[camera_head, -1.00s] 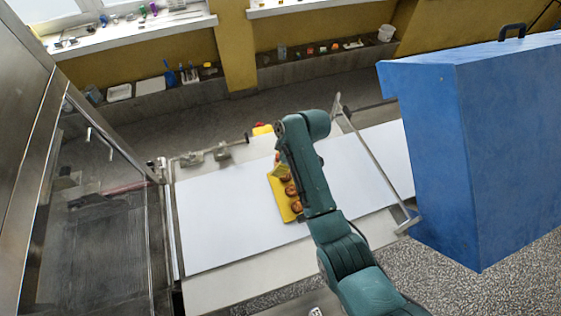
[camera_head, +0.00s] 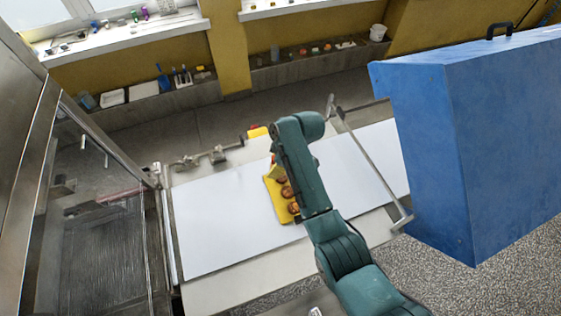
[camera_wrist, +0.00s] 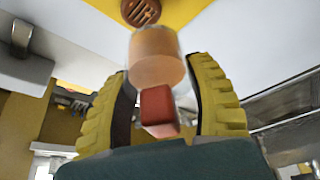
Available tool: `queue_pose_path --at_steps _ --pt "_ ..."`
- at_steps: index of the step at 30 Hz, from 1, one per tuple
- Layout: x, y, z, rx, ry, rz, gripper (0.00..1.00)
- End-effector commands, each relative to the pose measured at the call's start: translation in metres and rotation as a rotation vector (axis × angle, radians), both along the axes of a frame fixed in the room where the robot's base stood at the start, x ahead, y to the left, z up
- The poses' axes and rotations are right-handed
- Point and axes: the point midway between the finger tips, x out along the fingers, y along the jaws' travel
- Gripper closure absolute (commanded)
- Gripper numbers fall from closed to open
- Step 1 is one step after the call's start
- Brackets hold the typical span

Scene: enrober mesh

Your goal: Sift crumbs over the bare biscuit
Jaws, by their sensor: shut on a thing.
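A yellow tray (camera_head: 271,205) with several round brown biscuits (camera_head: 287,191) lies on the white belt. My arm covers its right side, so I cannot tell which biscuit is bare. In the wrist view, one brown biscuit with a grooved top (camera_wrist: 141,11) sits on the yellow tray (camera_wrist: 180,14) at the top edge. My gripper (camera_wrist: 158,66), with yellow ridged fingers, is shut on a sifter with a peach-coloured cylinder (camera_wrist: 157,56) and a red block-like handle (camera_wrist: 157,108). The cylinder appears just below the biscuit in the picture; their gap is unclear. No falling crumbs are visible.
The white belt (camera_head: 220,225) is clear left of the tray. A metal bar (camera_head: 372,165) crosses the belt at right, beside a large blue box (camera_head: 480,150). A glass-sided metal machine (camera_head: 100,200) stands at left. A small yellow-and-red thing (camera_head: 257,132) sits beyond the belt.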

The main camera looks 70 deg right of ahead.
Motion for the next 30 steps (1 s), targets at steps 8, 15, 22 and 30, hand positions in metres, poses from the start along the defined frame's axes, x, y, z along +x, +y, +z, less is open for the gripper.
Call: queue_pose_path --at_steps 8,15,22,30 --pt "0.001 0.000 0.000 -0.002 0.000 -0.001 0.72" --pt "-0.012 -0.012 0.001 -0.002 0.000 -0.003 0.72" --pt "-0.021 -0.018 0.001 -0.002 0.000 -0.001 0.72" --pt "-0.017 -0.015 0.001 -0.001 0.000 0.001 0.72"
